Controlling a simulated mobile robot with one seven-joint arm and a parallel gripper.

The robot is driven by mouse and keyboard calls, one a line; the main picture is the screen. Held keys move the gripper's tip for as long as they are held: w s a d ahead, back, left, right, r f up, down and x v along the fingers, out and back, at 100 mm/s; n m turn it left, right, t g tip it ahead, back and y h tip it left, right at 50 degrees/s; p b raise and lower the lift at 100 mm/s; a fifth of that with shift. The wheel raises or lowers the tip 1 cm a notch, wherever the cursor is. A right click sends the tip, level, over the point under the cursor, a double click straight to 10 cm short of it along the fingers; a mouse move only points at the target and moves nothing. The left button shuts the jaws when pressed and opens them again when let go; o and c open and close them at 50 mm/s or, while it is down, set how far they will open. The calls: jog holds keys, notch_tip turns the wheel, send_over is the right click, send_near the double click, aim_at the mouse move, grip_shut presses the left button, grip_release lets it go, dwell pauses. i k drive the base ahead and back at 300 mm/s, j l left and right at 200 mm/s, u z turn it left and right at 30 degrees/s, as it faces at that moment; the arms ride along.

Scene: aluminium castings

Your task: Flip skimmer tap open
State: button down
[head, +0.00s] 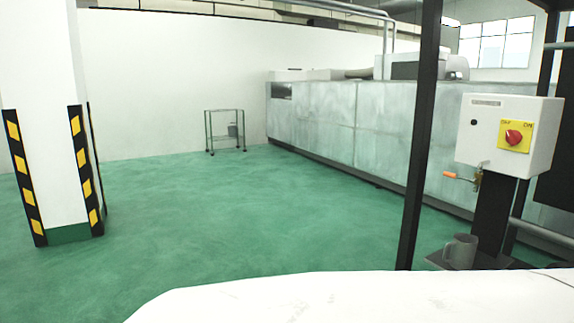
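A small brass tap (478,180) sits at the right, just below the lower left corner of a white control box. Its orange lever handle (458,177) points left and lies nearly level. The tap is small in view, and I cannot tell its outlet or valve position clearly. A grey mug (461,251) stands upright below the tap on a dark shelf (492,262). My gripper is not in view.
The white control box (508,134) carries a red knob on a yellow plate. A dark upright post (420,140) stands left of the tap. A striped pillar (56,180) is far left. A small trolley (224,131) stands at the back. Green floor between is clear.

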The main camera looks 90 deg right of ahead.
aim_at(458, 177)
jog(key=z, duration=3.65)
jog(key=i+j, duration=0.15)
jog(key=i, duration=0.25)
jog(key=i+j, duration=0.2)
jog(key=i, duration=0.2)
jog(key=l+z, duration=0.05)
